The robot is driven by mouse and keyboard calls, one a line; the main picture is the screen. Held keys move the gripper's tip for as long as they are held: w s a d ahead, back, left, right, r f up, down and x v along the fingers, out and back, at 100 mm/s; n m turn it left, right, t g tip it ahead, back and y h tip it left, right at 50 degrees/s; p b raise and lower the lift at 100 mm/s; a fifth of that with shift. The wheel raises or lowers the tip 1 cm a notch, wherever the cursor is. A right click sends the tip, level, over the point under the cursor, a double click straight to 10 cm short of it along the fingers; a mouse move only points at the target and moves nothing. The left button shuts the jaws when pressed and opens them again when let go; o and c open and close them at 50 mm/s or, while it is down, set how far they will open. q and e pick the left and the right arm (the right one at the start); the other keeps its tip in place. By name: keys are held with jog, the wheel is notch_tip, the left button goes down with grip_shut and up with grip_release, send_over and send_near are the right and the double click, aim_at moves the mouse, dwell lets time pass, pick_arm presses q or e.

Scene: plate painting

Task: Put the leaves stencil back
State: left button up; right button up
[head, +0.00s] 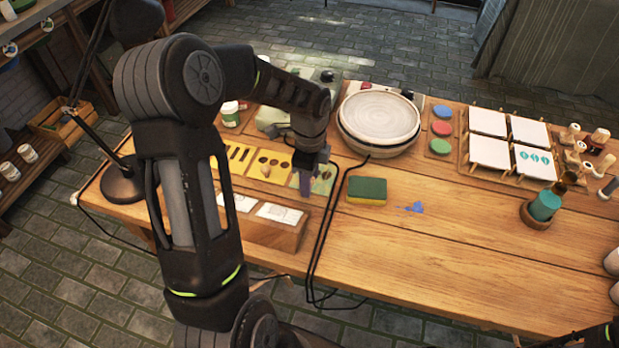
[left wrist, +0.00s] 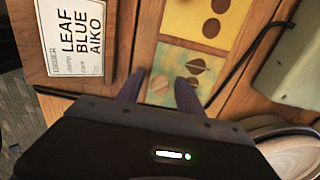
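The leaves stencil (head: 325,182) is a greenish, paint-stained sheet with leaf-shaped holes. It lies in the row of yellow stencils, at the row's right end. In the left wrist view the leaves stencil (left wrist: 171,64) lies beside a yellow stencil with round holes (left wrist: 208,20). My left gripper (head: 308,188) is over the leaves stencil and hides part of it. In the left wrist view my left gripper (left wrist: 160,88) has its fingers apart, one over the stencil and one beside its edge, with nothing held between them. My right gripper is out of view.
A card reading LEAF BLUE AIKO (left wrist: 84,42) stands close by. A sponge (head: 367,190), a blue paint smear (head: 414,207) and a round wheel (head: 378,118) are to the right. White tiles (head: 487,152) sit on a rack, one with teal leaves.

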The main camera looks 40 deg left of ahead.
pick_arm(q)
jog(key=shift+r, duration=0.15)
notch_tip(320, 180, up, 12)
dwell(0.6)
